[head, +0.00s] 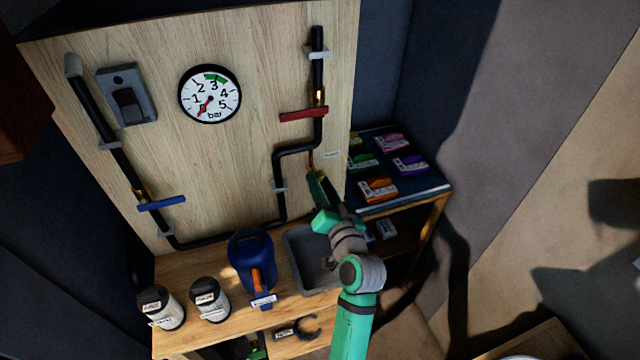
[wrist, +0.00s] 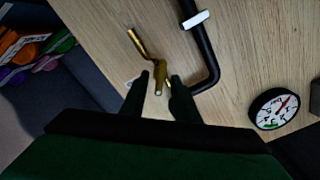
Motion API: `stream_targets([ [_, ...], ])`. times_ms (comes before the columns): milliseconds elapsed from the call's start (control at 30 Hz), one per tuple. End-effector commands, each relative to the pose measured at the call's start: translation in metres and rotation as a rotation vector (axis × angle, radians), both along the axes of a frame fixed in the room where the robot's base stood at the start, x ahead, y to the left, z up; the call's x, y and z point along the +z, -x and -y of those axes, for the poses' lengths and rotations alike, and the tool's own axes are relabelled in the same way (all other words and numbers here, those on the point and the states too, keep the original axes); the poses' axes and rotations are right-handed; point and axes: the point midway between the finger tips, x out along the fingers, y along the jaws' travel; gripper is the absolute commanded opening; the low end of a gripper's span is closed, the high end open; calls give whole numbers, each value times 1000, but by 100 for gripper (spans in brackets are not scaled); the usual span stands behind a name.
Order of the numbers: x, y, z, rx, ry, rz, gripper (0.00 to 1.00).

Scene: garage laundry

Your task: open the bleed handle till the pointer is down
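The bleed valve is a small brass fitting (wrist: 160,74) with a brass handle (wrist: 136,42) slanting to the upper left in the wrist view. In the head view only a bit of brass (head: 311,158) shows above my gripper (head: 317,176). My gripper also shows in the wrist view (wrist: 160,80), its two dark fingers apart on either side of the brass fitting, with gaps visible. The handle sticks out above the left finger. The round gauge (head: 210,93) has its red pointer at the lower left, below the 1; it also shows in the wrist view (wrist: 279,108).
Black pipes run over the wooden board (head: 160,60), with a red lever (head: 304,114) and a blue lever (head: 162,203). A grey tray (head: 300,262), blue jug (head: 250,262) and two bottles stand below. A shelf (head: 410,198) with colourful items is at the right.

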Motion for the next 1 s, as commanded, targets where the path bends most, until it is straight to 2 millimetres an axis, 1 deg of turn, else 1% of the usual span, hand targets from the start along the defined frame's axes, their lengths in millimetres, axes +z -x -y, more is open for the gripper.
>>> stream_targets([
  [300,0,-3,-1,1,0,-1,28],
  [333,0,-3,-1,1,0,-1,23],
  [367,0,-3,-1,1,0,-1,16],
  [400,0,-3,-1,1,0,-1,7],
  [433,0,-3,-1,1,0,-1,0],
  [733,0,-2,-1,1,23,7,0],
  [1000,0,-2,-2,1,157,50,0],
])
